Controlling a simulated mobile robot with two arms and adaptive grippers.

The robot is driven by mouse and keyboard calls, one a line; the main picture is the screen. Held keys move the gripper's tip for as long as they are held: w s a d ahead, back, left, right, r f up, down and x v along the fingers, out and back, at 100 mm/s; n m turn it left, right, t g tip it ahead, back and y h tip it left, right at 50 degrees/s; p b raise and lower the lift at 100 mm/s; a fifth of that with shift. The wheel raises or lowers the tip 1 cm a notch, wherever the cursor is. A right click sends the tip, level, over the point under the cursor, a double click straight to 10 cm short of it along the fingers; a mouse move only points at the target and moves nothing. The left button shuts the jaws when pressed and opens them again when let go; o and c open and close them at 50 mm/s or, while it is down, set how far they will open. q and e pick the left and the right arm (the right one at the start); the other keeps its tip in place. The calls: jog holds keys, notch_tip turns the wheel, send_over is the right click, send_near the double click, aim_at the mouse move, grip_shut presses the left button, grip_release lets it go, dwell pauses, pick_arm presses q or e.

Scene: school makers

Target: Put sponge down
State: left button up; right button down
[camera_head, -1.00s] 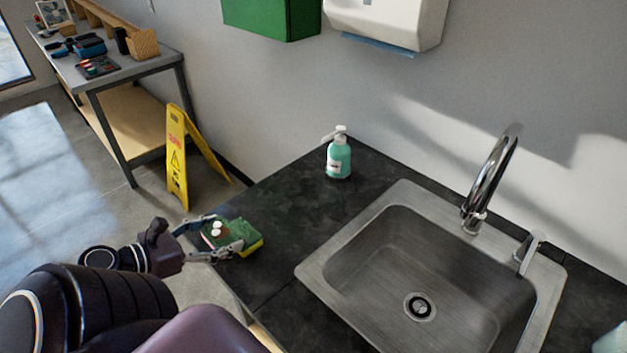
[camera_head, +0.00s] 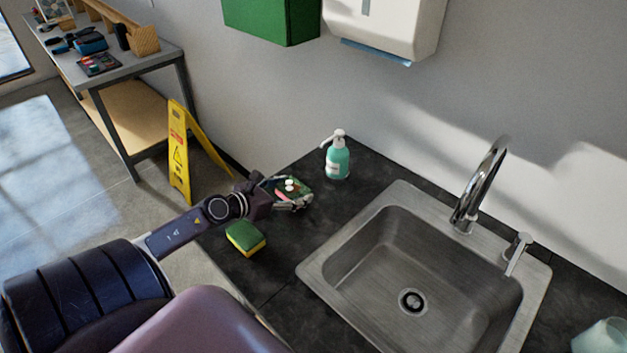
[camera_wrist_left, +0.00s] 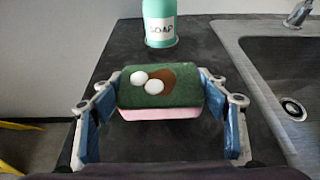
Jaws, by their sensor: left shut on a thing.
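My left gripper (camera_head: 286,195) is shut on a sponge (camera_head: 294,187) with a green top and a pink underside. The left wrist view shows this sponge (camera_wrist_left: 160,88) between the two blue-padded fingers, with two white blobs and a brown patch on top. It is at or just above the dark counter; I cannot tell if it touches. A second sponge (camera_head: 246,238), green and yellow, lies on the counter near its front left edge, apart from the gripper. My right gripper is not in view.
A teal soap bottle (camera_head: 337,160) stands beyond the held sponge, near the wall. A steel sink (camera_head: 335,262) with a tap (camera_head: 478,185) is to the right. The counter (camera_head: 285,235) between the second sponge and sink is clear. A yellow floor sign (camera_head: 180,150) stands at left.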

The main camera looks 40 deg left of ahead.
pick_arm(q)
send_over(314, 190)
jog(key=shift+s, duration=0.1)
notch_tip(314, 190, down, 4)
jog(key=b, duration=0.3)
jog(key=shift+r+b, duration=0.15)
jog(key=shift+b, duration=0.25)
jog(key=shift+r, duration=0.1)
jog(key=o, duration=0.9)
